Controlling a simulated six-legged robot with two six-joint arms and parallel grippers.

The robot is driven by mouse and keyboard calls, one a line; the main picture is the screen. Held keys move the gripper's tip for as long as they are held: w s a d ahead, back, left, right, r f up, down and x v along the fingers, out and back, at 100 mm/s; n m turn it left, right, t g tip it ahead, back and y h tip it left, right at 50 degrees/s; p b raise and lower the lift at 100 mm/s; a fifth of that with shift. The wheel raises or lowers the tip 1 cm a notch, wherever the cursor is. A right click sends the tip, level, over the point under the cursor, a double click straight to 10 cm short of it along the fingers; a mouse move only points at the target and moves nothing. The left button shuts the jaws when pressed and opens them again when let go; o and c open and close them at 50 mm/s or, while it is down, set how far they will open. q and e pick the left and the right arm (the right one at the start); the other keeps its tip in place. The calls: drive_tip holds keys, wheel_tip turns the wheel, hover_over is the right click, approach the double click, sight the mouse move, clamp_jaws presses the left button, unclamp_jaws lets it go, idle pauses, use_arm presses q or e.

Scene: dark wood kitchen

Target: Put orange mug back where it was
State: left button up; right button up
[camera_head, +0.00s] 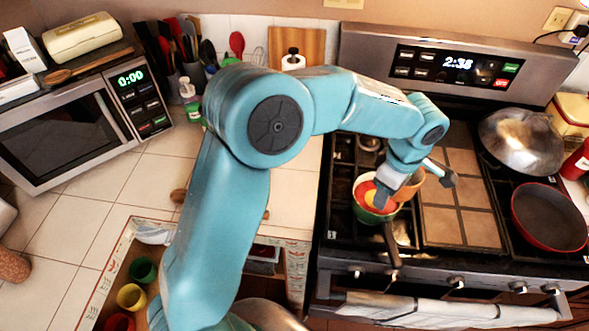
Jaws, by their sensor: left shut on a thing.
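My left arm reaches across the counter to the stove, and its gripper (386,194) points down over the left burners. It is shut on the orange mug (411,184), which shows beside and partly behind the fingers. The mug is just above or at the rim of a green-and-white pot (363,212) with red and yellow-orange colours inside. Whether the mug touches the pot, I cannot tell. My right gripper is not in view.
An open compartment at the lower left holds a green cup (143,270), a yellow cup (131,297) and a red cup (119,322). A red pan (549,218) and a metal lid (520,142) are on the right burners. The tiled counter (130,190) has free room.

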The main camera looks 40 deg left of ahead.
use_arm(q)
drive_tip(key=s+a+r+n+b, duration=0.2)
drive_tip(key=a+b, duration=0.3)
drive_tip(key=a, duration=1)
drive_tip(key=s+a+r+n+b, duration=0.2)
drive_tip(key=a+b, duration=0.4)
drive_tip(key=a, duration=0.9)
drive_tip(key=f, duration=2)
drive_tip(key=shift+a, duration=0.2)
drive_tip(key=o, duration=1)
drive_tip(key=shift+f, duration=0.15)
drive_tip(key=shift+c, duration=0.2)
drive_tip(key=o, duration=0.4)
